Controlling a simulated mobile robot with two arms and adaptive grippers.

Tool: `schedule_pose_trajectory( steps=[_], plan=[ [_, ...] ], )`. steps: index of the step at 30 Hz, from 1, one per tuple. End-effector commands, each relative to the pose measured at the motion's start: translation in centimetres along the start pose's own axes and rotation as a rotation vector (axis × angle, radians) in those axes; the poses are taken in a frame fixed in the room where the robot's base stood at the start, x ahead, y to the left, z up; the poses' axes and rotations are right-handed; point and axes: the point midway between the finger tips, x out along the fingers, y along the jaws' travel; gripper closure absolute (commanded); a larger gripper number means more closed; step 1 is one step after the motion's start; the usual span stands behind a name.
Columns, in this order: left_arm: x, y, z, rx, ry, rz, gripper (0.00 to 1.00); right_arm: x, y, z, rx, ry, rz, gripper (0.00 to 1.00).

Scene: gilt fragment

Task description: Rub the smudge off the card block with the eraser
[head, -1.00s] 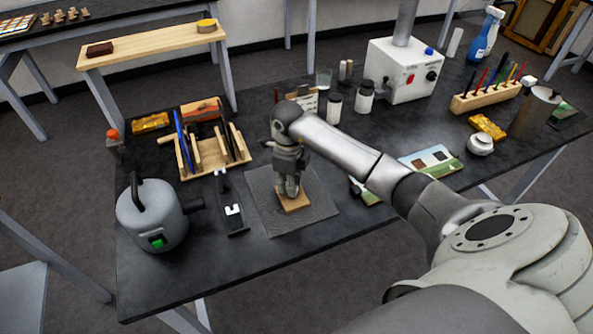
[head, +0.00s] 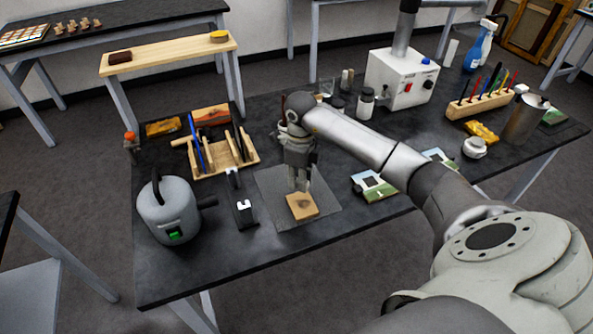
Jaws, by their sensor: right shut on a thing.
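The card block (head: 303,207) is a small tan block lying on a dark grey mat (head: 325,205) on the black table. A darker smudge shows on its top face. My right gripper (head: 300,187) points down just behind and above the block, at its back edge. It is shut on the eraser, which is mostly hidden between the fingers. I cannot tell whether the eraser touches the block. My left gripper is not in view.
A grey kettle-like pot (head: 170,212) and a black stand (head: 243,212) are left of the mat. A wooden rack (head: 225,160) stands behind left. Picture cards (head: 374,187) lie right of the mat. The table's front is clear.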

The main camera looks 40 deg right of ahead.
Motion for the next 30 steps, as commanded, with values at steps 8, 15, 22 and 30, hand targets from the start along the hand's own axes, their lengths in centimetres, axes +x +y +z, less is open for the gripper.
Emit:
schedule_pose_trajectory(
  steps=[8,15,22,30],
  plan=[
    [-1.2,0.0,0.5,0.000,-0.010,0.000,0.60,-2.2,-0.8,-0.6,0.004,0.001,-0.001,0.98],
    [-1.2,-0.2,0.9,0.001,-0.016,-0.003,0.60,-2.2,-0.8,-0.6,0.004,0.000,-0.001,0.98],
    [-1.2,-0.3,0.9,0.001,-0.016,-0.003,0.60,-2.2,-0.8,-0.6,0.004,0.000,-0.001,0.98],
    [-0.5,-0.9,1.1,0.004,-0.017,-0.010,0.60,-2.3,0.0,0.1,0.000,-0.004,-0.002,0.98]
  ],
)
